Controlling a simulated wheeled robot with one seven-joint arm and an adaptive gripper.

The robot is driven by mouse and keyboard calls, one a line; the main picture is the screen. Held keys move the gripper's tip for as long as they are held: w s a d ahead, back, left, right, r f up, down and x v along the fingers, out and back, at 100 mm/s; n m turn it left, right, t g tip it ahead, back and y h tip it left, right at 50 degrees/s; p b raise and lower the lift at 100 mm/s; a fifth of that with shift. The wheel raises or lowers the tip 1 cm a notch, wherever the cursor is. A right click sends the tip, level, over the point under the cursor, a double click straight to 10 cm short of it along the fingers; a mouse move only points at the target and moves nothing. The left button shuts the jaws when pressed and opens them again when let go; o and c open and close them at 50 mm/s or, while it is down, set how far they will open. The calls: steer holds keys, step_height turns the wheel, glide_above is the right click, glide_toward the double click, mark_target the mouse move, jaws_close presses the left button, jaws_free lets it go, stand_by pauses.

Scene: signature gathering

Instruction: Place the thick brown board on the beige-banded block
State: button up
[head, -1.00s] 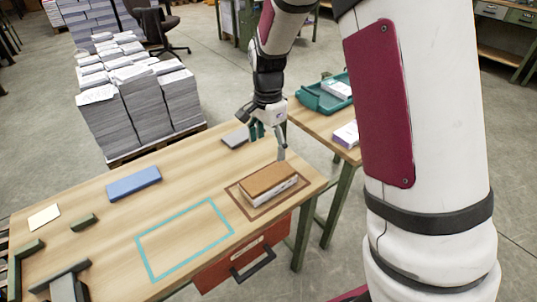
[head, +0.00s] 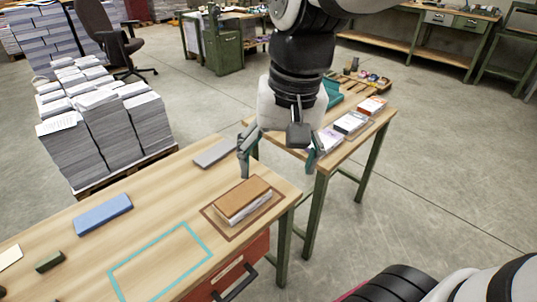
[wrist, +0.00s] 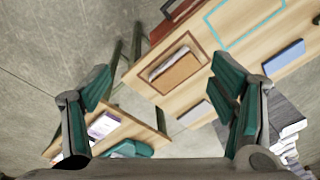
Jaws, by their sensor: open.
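The thick brown board (head: 243,197) lies flat on a white paper-like stack (head: 250,217) inside a brown square outline on the work table. It also shows in the wrist view (wrist: 181,74). My gripper (head: 278,162) is open and empty, in the air near the table's far right corner. In the picture its left finger is just above the board, with a gap seen in the wrist view. The wrist view shows both fingers (wrist: 162,110) spread wide. Several banded blocks (head: 350,123) stand on the side table; I cannot tell which band is beige.
The work table (head: 150,215) holds a blue slab (head: 103,214), a grey slab (head: 214,152), a small green block (head: 50,261) and an empty teal outline (head: 163,262). A side table (head: 345,145) stands behind with a teal tray (head: 333,92). Paper stacks (head: 115,130) stand at left.

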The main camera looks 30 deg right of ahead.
steer(key=s+n+t, duration=0.1)
steer(key=s+n, duration=0.3)
steer(key=s, duration=0.7)
steer(key=shift+d+f+n+h, duration=0.2)
steer(key=shift+n+h, duration=0.1)
steer(key=shift+n, duration=0.1)
